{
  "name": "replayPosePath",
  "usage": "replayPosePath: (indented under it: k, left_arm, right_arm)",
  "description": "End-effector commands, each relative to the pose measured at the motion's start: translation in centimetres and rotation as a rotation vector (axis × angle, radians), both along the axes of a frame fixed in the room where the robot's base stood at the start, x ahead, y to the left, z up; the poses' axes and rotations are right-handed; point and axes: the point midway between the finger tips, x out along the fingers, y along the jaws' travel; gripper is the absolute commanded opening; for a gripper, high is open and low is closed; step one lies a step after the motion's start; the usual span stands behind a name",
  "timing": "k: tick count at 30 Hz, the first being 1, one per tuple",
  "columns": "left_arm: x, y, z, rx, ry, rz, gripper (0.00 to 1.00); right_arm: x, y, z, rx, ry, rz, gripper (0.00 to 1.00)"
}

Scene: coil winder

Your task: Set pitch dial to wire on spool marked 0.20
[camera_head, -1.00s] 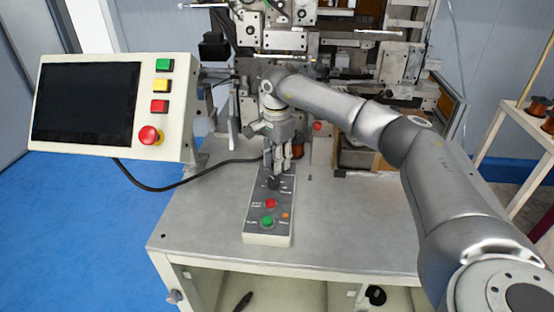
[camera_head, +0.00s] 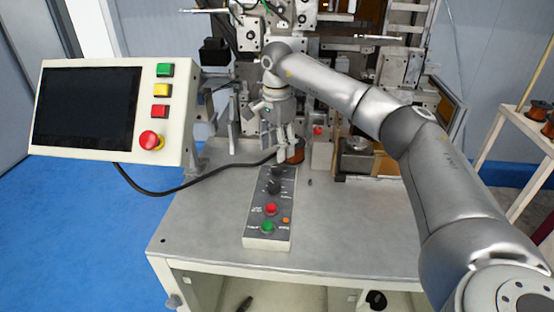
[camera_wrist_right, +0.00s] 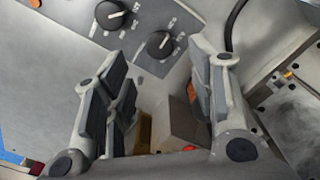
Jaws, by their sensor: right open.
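A grey control box (camera_head: 254,222) lies on the table with two black dials. The dial nearer the buttons (camera_head: 273,187) also shows in the right wrist view (camera_wrist_right: 110,15), its white mark pointing right. The dial at the far end (camera_head: 277,171) also shows in the wrist view (camera_wrist_right: 159,44), its mark pointing up and right. Their labels are too small to read. My right gripper (camera_head: 286,158) is open and empty, apart from both dials, near the box's far end; its fingers (camera_wrist_right: 162,92) are spread. My left gripper is out of view.
Red (camera_head: 270,209) and green (camera_head: 267,227) buttons sit on the box's near half. A screen panel (camera_head: 88,105) stands at the left, its black cable crossing to the box. The winder (camera_head: 330,75) stands behind. The tabletop (camera_head: 350,225) at right is bare.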

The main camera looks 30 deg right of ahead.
Motion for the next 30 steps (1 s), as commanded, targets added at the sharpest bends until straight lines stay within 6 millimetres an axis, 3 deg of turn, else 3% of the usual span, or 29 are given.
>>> replayPosePath:
  k: [3, 9, 30]
  left_arm:
    - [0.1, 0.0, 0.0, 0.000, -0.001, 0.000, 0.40]
    - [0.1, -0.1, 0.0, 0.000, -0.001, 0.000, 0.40]
    - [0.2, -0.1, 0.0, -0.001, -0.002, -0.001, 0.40]
  right_arm:
    - [0.1, 0.0, 2.5, 0.000, -0.003, 0.000, 0.51]
    - [0.1, 0.0, 5.0, 0.000, -0.001, 0.000, 0.51]
    - [0.0, 0.0, 5.6, 0.000, 0.000, 0.000, 0.51]
